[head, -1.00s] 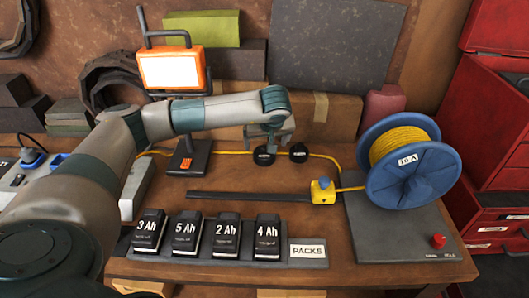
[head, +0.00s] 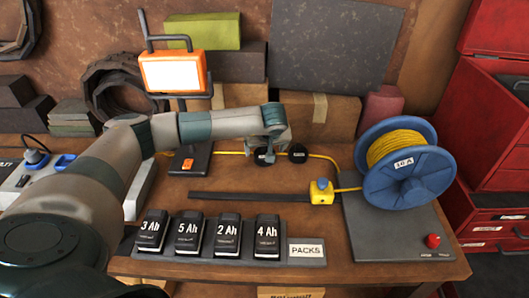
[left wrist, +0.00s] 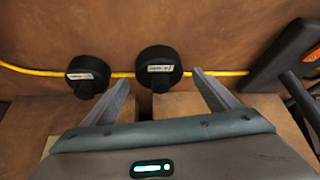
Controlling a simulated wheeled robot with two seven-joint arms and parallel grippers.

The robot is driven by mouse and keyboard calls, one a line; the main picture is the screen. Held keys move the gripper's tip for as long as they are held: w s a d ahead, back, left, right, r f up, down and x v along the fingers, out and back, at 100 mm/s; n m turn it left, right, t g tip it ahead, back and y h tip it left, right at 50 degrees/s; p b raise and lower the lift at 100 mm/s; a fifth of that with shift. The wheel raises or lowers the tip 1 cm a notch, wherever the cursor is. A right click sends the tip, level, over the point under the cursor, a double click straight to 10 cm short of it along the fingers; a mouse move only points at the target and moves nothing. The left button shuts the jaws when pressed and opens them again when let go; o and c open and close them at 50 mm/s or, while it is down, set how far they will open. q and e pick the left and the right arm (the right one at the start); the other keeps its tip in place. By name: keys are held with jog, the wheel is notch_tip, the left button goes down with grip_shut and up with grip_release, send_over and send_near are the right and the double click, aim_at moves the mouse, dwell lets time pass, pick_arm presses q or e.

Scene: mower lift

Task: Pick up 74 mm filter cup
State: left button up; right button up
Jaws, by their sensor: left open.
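Two black round filter cups with small white labels sit side by side on the wooden bench by the yellow cable. The left cup (head: 263,157) is partly covered by my left gripper (head: 268,151) in the head view; the right cup (head: 298,153) is clear. In the left wrist view, one cup (left wrist: 160,62) lies ahead between the open fingers of my left gripper (left wrist: 160,90), and the other (left wrist: 87,73) is outside them to the left. The fingers appear empty. The labels are too small to read, so I cannot tell which cup is 74 mm. My right gripper is out of view.
An orange lamp (head: 172,71) stands on a dark base left of the cups. A blue cable reel (head: 409,178) stands at right. Battery packs (head: 228,236) line the front, behind them a dark bar (head: 250,197). Boxes (head: 335,115) stand behind.

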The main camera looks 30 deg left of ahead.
pick_arm(q)
jog(key=shift+x, duration=0.9)
jog(key=shift+r, duration=0.1)
jog(key=c, duration=1.3)
jog(key=shift+r, duration=0.15)
jog(key=shift+c, duration=0.2)
